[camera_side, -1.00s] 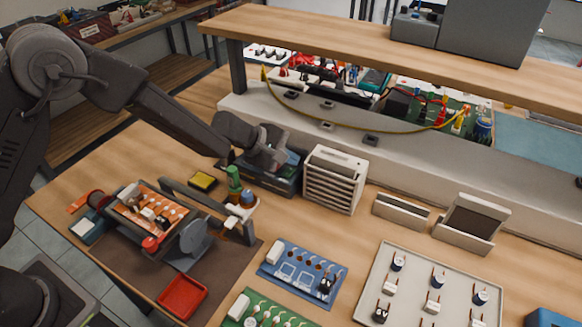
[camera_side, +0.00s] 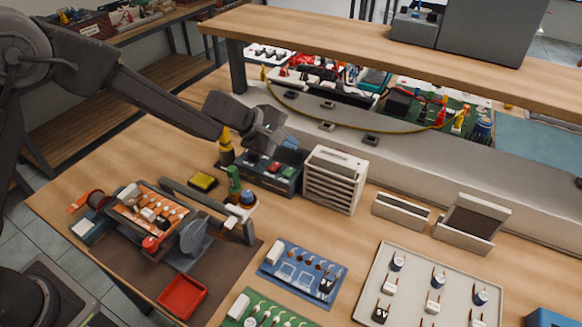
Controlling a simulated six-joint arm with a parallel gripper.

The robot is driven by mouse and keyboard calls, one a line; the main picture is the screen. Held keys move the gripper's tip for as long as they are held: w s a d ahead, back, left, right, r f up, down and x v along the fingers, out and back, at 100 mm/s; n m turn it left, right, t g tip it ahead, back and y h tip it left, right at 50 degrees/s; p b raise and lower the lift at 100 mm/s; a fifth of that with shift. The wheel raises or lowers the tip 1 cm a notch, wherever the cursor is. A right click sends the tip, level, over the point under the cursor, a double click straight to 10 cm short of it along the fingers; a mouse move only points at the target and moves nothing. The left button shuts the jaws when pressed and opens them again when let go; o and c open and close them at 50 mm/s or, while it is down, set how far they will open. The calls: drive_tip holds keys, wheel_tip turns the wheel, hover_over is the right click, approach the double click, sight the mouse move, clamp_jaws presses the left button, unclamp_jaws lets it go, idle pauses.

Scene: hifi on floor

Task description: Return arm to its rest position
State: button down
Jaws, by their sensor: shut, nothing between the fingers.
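My gripper (camera_side: 277,137) is at the end of my arm, which reaches in from the left. It is in the air above and behind a dark box with coloured buttons (camera_side: 270,170) and holds nothing. Its fingers are partly hidden by its own body. A yellow-topped bottle (camera_side: 226,148) stands just below and left of the gripper, beside the box. A green bottle (camera_side: 234,181) stands in front of the box.
A white slatted unit (camera_side: 335,180) stands right of the box. A board holder with an orange board (camera_side: 160,214), a red tray (camera_side: 181,297), a blue board (camera_side: 302,271) and a pale tray of parts (camera_side: 398,318) occupy the front. A wooden shelf (camera_side: 330,41) overhangs the back.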

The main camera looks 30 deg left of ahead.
idle(0.4)
drive_tip(key=s+a+r+m+g, duration=0.1)
drive_tip(key=s+a+r+m, duration=0.3)
drive_tip(key=s+r+m, duration=0.9)
drive_tip(key=s+a+m+y, duration=0.1)
drive_tip(key=s+a+y, duration=0.2)
drive_tip(key=s+a, duration=0.3)
drive_tip(key=s+a+r+m+y, duration=0.1)
drive_tip(key=s+a+y, duration=0.3)
drive_tip(key=s, duration=1)
drive_tip(key=shift+s+a+r+m+y, duration=0.2)
drive_tip(key=shift+a+r+m+y, duration=0.1)
drive_tip(key=shift+a, duration=0.85)
